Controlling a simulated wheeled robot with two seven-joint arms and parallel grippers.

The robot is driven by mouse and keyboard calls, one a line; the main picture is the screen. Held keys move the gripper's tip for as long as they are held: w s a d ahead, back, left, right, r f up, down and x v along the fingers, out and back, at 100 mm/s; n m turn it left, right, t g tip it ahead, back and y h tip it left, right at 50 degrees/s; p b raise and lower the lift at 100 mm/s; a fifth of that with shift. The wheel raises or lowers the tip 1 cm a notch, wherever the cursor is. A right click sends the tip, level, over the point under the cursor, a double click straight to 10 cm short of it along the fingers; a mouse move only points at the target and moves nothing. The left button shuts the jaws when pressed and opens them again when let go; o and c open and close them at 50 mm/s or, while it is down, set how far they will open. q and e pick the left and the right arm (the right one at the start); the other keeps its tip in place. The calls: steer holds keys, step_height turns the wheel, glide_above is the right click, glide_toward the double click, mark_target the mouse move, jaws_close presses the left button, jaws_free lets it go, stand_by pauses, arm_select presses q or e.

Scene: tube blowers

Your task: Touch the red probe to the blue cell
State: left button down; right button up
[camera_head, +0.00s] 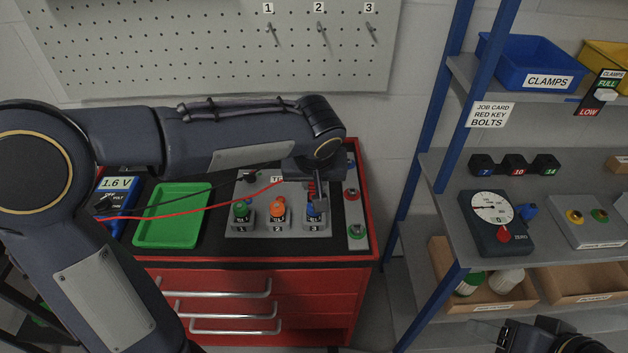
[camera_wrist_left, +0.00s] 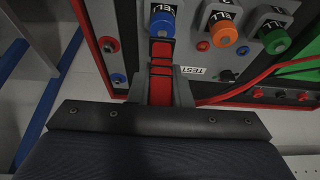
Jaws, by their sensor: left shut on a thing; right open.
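The blue cell (camera_head: 314,211) stands upright in slot 3 of the grey test block (camera_head: 263,228); it also shows at the top of the left wrist view (camera_wrist_left: 162,20). My left gripper (camera_head: 314,182) is shut on the red probe (camera_wrist_left: 161,72). The probe is directly above the blue cell and its lower end is at or very near the cell's top; I cannot tell whether they touch. A red lead (camera_head: 190,213) runs left to the blue meter (camera_head: 118,190), which reads 1.6 V. My right gripper (camera_head: 545,338) is at the bottom right, away from the cells, open.
Green (camera_head: 241,210) and orange (camera_head: 278,209) cells stand left of the blue one. A black probe (camera_head: 250,177) is at the block's back. A green tray (camera_head: 168,216) lies left, and a strip with coloured studs (camera_head: 357,207) lies right. Shelving stands farther right.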

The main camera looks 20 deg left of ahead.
arm_select(q)
steer(key=shift+s+f+b, duration=0.1)
steer(key=shift+f+b, duration=0.45)
steer(key=shift+b, duration=0.1)
stand_by(3.0)
steer(key=shift+r, duration=0.2)
steer(key=shift+r+p, duration=1.75)
steer(key=shift+r, duration=0.7)
